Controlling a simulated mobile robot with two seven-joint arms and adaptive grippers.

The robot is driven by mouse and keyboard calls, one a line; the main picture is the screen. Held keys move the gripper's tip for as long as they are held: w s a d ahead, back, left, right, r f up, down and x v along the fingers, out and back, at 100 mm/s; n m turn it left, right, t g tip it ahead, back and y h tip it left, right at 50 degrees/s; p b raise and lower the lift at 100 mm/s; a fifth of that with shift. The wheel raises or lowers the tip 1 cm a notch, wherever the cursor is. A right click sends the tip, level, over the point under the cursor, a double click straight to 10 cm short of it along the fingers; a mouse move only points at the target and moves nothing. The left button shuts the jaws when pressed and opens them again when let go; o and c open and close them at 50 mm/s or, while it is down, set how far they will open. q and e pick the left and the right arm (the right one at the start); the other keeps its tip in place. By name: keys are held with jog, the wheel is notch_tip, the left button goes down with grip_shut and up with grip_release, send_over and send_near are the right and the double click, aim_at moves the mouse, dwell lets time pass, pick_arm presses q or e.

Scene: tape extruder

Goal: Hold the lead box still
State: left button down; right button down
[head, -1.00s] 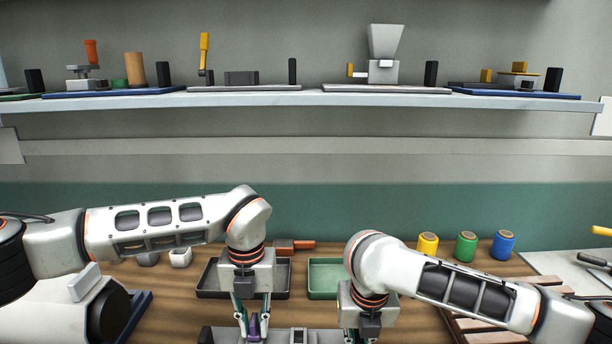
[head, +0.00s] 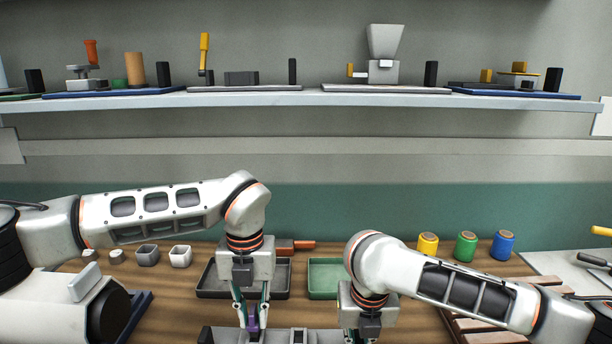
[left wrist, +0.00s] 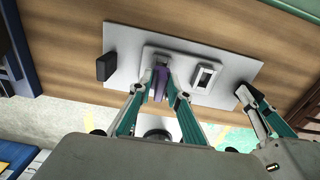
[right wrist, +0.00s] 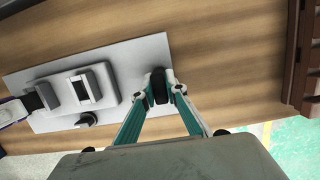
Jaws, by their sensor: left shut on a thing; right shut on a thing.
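A black upright block (right wrist: 160,84), which I take to be the lead box, stands at one end of a light grey plate (right wrist: 140,60). My right gripper (right wrist: 162,92) is shut on it. In the head view the right gripper (head: 369,334) is low and its fingertips are cut off. My left gripper (left wrist: 161,88) is shut on a purple piece (left wrist: 160,80) at the grey raised mount on the same plate. It also shows in the head view (head: 252,326). A grey square frame (left wrist: 205,76) stands between the two grippers.
A second black block (left wrist: 106,66) stands at the plate's other end. Behind are a dark tray (head: 212,293) and a green tray (head: 325,291). Yellow, green and blue spools (head: 466,246) stand at the back right, small cups (head: 180,256) at the left.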

aim_at(253, 309)
pick_arm(q)
jog(key=shift+r, duration=2.7)
notch_tip(253, 309, up, 8)
pick_arm(e)
jog(key=c, duration=2)
grip_release()
jog(key=shift+o, duration=0.2)
